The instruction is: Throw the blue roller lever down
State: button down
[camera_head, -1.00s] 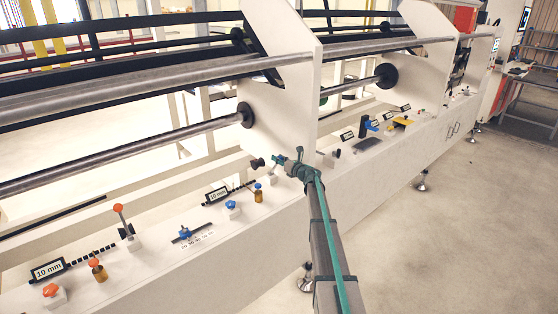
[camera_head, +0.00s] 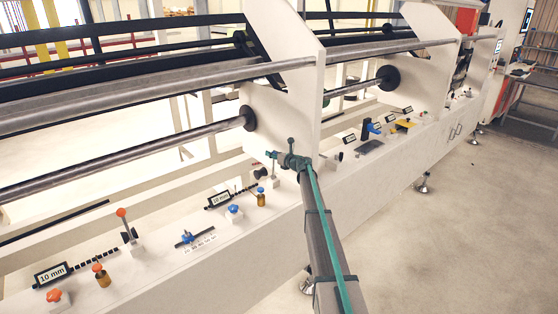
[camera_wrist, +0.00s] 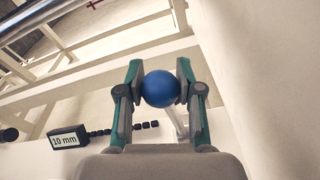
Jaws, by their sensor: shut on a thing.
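The blue roller lever ends in a round blue ball knob (camera_wrist: 160,89), which sits between the two fingers of my gripper (camera_wrist: 158,92) in the wrist view. Both fingers touch the ball on opposite sides. Part of a pale shaft shows below the ball. In the head view my gripper (camera_head: 274,156) is at the lever, over the white panel near the upright plate. The lever's thin rod (camera_head: 273,170) stands roughly upright there, and the fingers mostly hide its knob.
A "10 mm" sign (camera_head: 219,199) stands left of the lever. A blue button (camera_head: 234,212) and an amber-and-blue knob (camera_head: 261,197) are in front. A similar orange-tipped lever (camera_head: 122,213) stands further left. A white upright plate (camera_head: 285,120) and long metal rollers (camera_head: 130,147) are close behind.

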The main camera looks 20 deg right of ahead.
jog(key=shift+b+x, duration=0.6)
jog(key=shift+x, duration=1.2)
jog(key=shift+f, duration=0.1)
jog(key=c, duration=0.7)
grip_release()
jog(key=shift+a+f, duration=0.1)
jog(key=shift+f, duration=0.1)
jog(key=shift+c, duration=0.2)
jog(key=shift+r, duration=0.15)
jog(key=v, duration=1.2)
